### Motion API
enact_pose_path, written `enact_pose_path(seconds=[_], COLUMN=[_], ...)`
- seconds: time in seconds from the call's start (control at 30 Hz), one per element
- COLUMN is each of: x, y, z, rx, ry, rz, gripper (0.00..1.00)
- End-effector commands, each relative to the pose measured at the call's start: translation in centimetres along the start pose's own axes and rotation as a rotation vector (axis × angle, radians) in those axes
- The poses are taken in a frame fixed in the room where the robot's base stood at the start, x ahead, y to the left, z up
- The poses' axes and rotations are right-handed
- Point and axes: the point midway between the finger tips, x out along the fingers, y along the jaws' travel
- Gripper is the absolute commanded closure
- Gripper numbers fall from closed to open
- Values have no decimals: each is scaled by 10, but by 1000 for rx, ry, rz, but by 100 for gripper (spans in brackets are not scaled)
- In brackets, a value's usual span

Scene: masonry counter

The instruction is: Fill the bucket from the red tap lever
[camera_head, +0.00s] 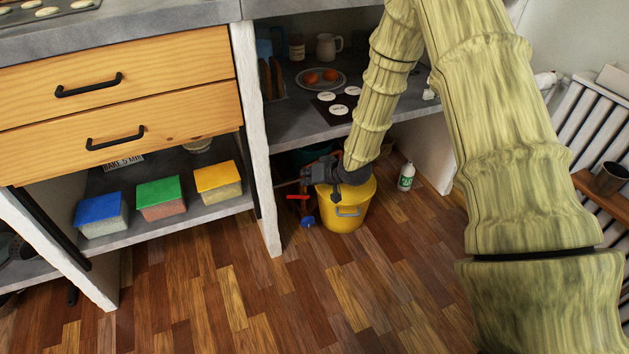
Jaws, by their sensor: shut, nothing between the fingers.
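The yellow bucket (347,222) stands on the wooden floor in the open bay under the counter. It has a grey handle on its front. The red tap lever (298,197) shows as a short, roughly level bar just left of the bucket. A blue tap part (308,222) is below it. My gripper (309,179) is dark grey, shut and empty. It is over the bucket's left rim in the picture, a little above and right of the red lever; I cannot tell whether it touches either. My arm and gripper hide the bucket's top, so its water level is not visible.
A white bottle (406,176) with a green label stands on the floor right of the bucket. A white post (257,150) bounds the bay on the left. The shelf (290,130) above carries a plate, jug and cards. The floor in front (330,300) is clear.

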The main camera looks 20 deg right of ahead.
Motion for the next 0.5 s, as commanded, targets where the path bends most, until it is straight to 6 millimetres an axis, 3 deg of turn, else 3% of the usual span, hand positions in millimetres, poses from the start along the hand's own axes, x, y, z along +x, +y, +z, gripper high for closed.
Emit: enact_pose_path(seconds=[0.23, 0.5], x=[44, 62], y=[1, 1], z=[5, 25], rx=[-2, -1], ry=[-1, -1], rz=[0, 0], gripper=[100, 100])
